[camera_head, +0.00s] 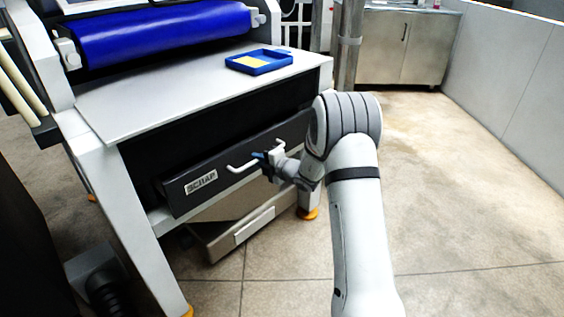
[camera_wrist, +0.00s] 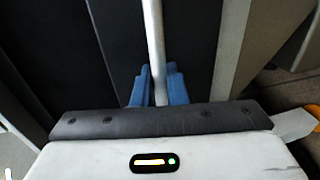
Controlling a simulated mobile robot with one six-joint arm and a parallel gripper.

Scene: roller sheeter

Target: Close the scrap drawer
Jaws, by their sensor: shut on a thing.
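The scrap drawer (camera_head: 205,182) is a dark front with a white label, under the machine's table in the head view. It seems to stand a little forward of the frame, with a dark gap above it. Its pale bar handle (camera_head: 242,165) runs across the front. My gripper (camera_head: 268,157) is at the right part of the handle. In the wrist view the blue fingers (camera_wrist: 157,84) are shut on the handle bar (camera_wrist: 154,40), one on each side. The inside of the drawer is hidden.
A lower box (camera_head: 235,228) sits beneath. Open floor (camera_head: 470,200) lies to the right, and a steel cabinet (camera_head: 405,45) stands behind.

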